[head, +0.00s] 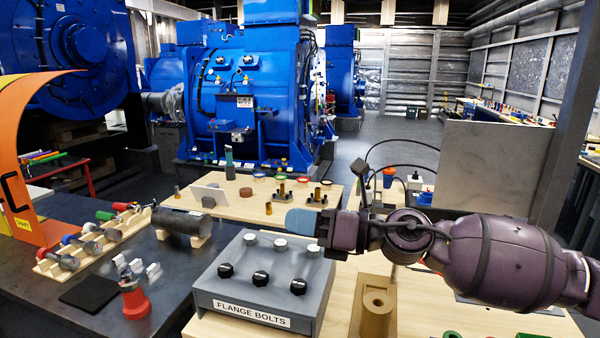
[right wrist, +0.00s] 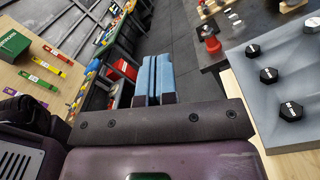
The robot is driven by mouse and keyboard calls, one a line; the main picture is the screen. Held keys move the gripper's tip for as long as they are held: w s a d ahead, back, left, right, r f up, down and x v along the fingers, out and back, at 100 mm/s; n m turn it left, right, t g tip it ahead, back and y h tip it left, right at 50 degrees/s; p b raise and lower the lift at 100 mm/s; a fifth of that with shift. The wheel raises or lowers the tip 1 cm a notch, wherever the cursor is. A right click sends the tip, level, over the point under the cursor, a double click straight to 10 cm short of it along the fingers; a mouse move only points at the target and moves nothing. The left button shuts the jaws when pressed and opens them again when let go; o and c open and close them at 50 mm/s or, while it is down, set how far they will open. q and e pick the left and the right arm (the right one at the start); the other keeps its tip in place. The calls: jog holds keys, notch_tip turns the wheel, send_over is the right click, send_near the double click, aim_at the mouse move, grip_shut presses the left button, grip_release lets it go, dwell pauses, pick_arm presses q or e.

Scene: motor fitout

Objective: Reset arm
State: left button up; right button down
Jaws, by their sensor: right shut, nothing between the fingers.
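My right gripper (head: 302,222) shows in the head view, its arm coming in from the right edge and reaching left over the wooden table. Its blue fingers are shut with nothing between them. They are just above the back right corner of the grey flange bolts box (head: 262,275). In the right wrist view the blue fingers (right wrist: 154,80) lie side by side, and the box (right wrist: 270,100) is to their right. My left gripper is in neither view.
Black bolts (head: 260,278) stand on the box. On the dark table at left are a red-based holder (head: 134,300), a bolt rack (head: 85,245) and a dark cylinder (head: 182,225). A grey panel (head: 485,170) stands behind my right arm.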

jog(key=w+d+f+m+t+h, duration=0.1)
jog(key=d+f+m+t+h, duration=0.65)
jog(key=m, duration=1.05)
jog(key=d+f+m+t+h, duration=0.4)
jog(key=d+f+m, duration=0.4)
jog(key=f+m, duration=0.75)
jog(key=s+d+f+m+g+h, duration=0.2)
jog(key=s+d+f+m, duration=0.3)
jog(key=s+f, duration=0.5)
jog(key=s+d+f+m+g+h, duration=0.2)
jog(key=s+d+f+m+h, duration=0.2)
jog(key=s+f, duration=0.7)
jog(key=s+d+m, duration=0.2)
jog(key=d, duration=0.1)
jog(key=shift+s+g, duration=0.35)
jog(key=shift+s, duration=0.05)
